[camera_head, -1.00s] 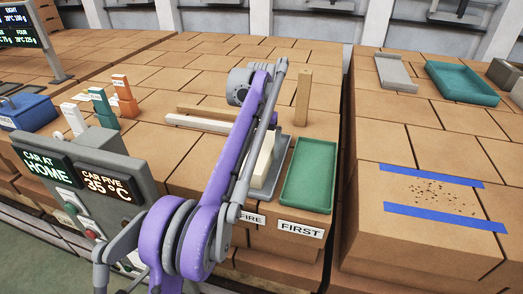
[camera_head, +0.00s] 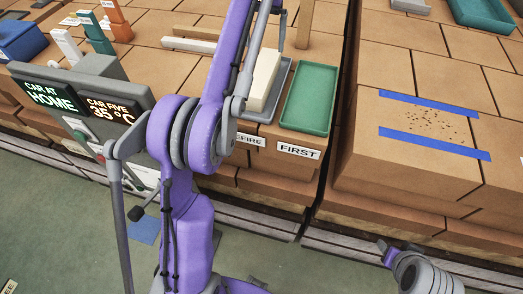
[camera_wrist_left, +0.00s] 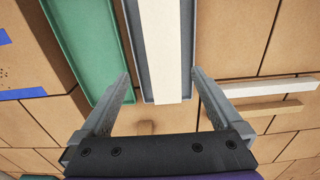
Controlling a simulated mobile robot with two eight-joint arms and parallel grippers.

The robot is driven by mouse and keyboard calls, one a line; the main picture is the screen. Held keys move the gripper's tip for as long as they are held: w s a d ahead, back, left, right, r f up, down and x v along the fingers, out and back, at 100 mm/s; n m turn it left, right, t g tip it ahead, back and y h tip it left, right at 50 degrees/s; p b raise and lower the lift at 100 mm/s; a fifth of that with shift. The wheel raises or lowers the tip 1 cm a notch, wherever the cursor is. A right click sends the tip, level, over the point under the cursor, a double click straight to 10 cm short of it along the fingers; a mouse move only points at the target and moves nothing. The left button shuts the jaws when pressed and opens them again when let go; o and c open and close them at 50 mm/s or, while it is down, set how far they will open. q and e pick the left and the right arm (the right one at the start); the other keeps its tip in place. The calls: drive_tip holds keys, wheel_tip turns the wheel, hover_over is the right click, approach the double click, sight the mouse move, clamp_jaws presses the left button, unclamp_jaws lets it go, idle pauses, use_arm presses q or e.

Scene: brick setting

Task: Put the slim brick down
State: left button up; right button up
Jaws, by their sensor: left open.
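A slim cream brick (camera_head: 264,80) lies lengthwise on the grey tray (camera_head: 286,84), partly hidden by my left arm in the head view. In the left wrist view the brick (camera_wrist_left: 165,50) rests between the rims of the grey tray (camera_wrist_left: 187,40). My left gripper (camera_wrist_left: 160,75) is open, its fingers spread to either side of the brick's near end with gaps on both sides. Nothing is held.
A green tray (camera_head: 310,98) with a FIRST label (camera_head: 298,151) stands right of the grey tray. An upright wooden post (camera_head: 305,25) and a white bar (camera_head: 187,44) are behind. A display box (camera_head: 85,95) stands at left. Blue tape (camera_head: 433,144) marks the right stack.

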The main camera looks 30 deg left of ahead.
use_arm(q)
drive_tip(key=s+d+f+m+t, duration=0.1)
drive_tip(key=s+d+f+t, duration=0.2)
drive_tip(key=s+d+f, duration=0.5)
drive_tip(key=s+d+f+t, duration=0.1)
drive_tip(key=s+d+f, duration=0.2)
drive_tip(key=s+f, duration=0.4)
drive_tip(key=s+d+f+m+t, duration=0.1)
drive_tip(key=s+d+f, duration=0.2)
drive_tip(key=s+f, duration=0.5)
drive_tip(key=s, duration=0.3)
drive_tip(key=shift+f+m+t, duration=0.15)
drive_tip(key=shift+m+t, duration=0.15)
